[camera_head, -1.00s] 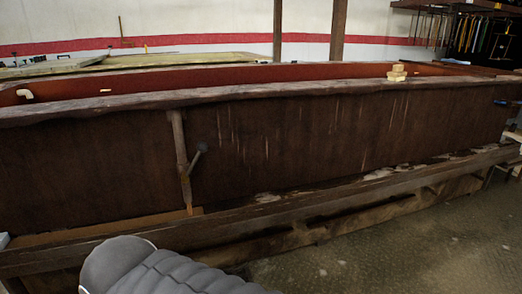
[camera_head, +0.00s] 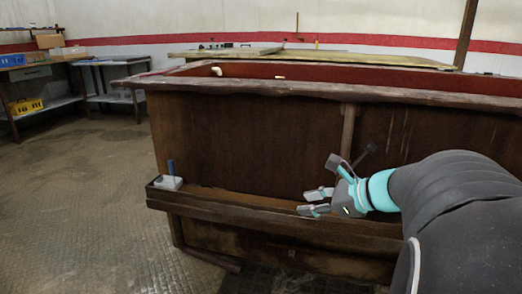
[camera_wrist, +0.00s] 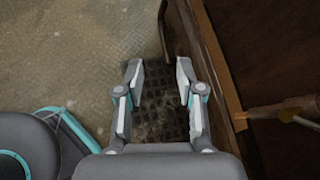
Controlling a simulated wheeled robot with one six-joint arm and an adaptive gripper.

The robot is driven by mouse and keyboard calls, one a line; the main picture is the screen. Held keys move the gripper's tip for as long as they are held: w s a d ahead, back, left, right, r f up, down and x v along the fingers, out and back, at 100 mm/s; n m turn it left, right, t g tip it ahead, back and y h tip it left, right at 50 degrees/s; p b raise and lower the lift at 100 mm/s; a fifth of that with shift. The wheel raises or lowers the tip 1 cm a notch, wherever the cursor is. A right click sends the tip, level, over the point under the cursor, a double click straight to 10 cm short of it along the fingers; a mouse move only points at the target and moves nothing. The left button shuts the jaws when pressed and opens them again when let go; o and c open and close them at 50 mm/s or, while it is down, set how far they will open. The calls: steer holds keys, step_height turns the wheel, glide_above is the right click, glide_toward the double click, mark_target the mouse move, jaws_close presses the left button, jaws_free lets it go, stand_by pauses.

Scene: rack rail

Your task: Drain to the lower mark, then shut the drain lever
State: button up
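The long wooden tank (camera_head: 230,135) has a red inside and a dark front wall. The drain lever (camera_head: 368,152), dark with a knob end, shows on that wall just behind my gripper, partly hidden by my arm. My gripper (camera_head: 316,202) is open and empty, left of the lever and in front of the tank's lower ledge. In the wrist view my gripper's fingers (camera_wrist: 159,75) are spread over a dark floor grate (camera_wrist: 158,112). A brownish rod-like part (camera_wrist: 280,108) sticks out at the right there; I cannot tell if it is the lever. No level mark can be made out.
A thin dark pipe (camera_wrist: 163,35) shows ahead of the fingers. Workbenches (camera_head: 40,90) stand at the back left. The floor left of the tank (camera_head: 80,200) is open.

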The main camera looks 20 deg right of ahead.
steer(key=w+d+r+m+t+h, duration=0.15)
steer(key=d+m+t, duration=0.25)
steer(key=d+m, duration=0.55)
steer(key=m+t+h+b, duration=0.1)
steer(key=m+t+h, duration=0.2)
steer(key=m+t, duration=0.15)
glide_toward(366, 154)
steer(key=shift+m, duration=0.4)
steer(key=w, duration=0.3)
steer(key=w+a, duration=0.1)
steer(key=w, duration=0.6)
steer(key=shift+w+a, duration=0.2)
steer(key=shift+w, duration=0.1)
jaws_close()
